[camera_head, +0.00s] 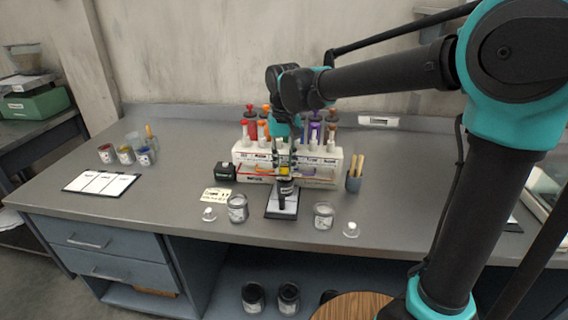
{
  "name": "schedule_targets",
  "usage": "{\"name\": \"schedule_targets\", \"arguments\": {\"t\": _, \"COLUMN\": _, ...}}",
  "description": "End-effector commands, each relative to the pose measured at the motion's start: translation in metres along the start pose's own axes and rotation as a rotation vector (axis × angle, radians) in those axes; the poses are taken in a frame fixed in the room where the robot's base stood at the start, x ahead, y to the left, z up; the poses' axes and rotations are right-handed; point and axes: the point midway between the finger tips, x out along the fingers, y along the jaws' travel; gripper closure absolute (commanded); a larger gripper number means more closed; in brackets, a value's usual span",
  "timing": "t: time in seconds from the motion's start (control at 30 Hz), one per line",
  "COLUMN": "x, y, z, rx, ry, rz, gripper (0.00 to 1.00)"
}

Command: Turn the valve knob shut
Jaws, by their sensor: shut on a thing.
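My gripper (284,166) points down over the middle of the bench. It is shut on a small yellow piece at the top of a dark upright fitting (285,191), which looks like the valve knob. The fitting stands on a small flat plate (282,211) near the front of the bench. The fingers cover most of the knob, so its turn position cannot be told.
A white rack (330,164) with coloured bottles stands just behind. Glass jars (237,208) (323,215) flank the plate. A black box (225,171) and a brush cup (353,181) stand nearby. The bench's left part holds a clipboard (101,183) and paint cups (125,154).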

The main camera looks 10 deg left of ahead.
Motion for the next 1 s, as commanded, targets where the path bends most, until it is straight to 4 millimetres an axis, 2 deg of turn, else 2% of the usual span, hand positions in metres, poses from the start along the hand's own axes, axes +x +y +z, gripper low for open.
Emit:
{"name": "schedule_targets", "arguments": {"t": 0.23, "x": -0.0003, "y": -0.0001, "z": -0.0004, "rx": 0.065, "ry": 0.001, "rz": 0.000, "gripper": 1.00}}
{"name": "schedule_targets", "arguments": {"t": 0.7, "x": -0.0003, "y": -0.0001, "z": -0.0004, "rx": 0.078, "ry": 0.001, "rz": 0.000, "gripper": 1.00}}
{"name": "schedule_targets", "arguments": {"t": 0.73, "x": -0.0003, "y": -0.0001, "z": -0.0004, "rx": 0.078, "ry": 0.001, "rz": 0.000, "gripper": 0.74}}
{"name": "schedule_targets", "arguments": {"t": 0.9, "x": -0.0002, "y": -0.0001, "z": -0.0003, "rx": 0.078, "ry": 0.000, "rz": 0.000, "gripper": 0.54}}
{"name": "schedule_targets", "arguments": {"t": 1.0, "x": -0.0001, "y": 0.0000, "z": -0.0002, "rx": 0.077, "ry": 0.000, "rz": 0.000, "gripper": 0.54}}
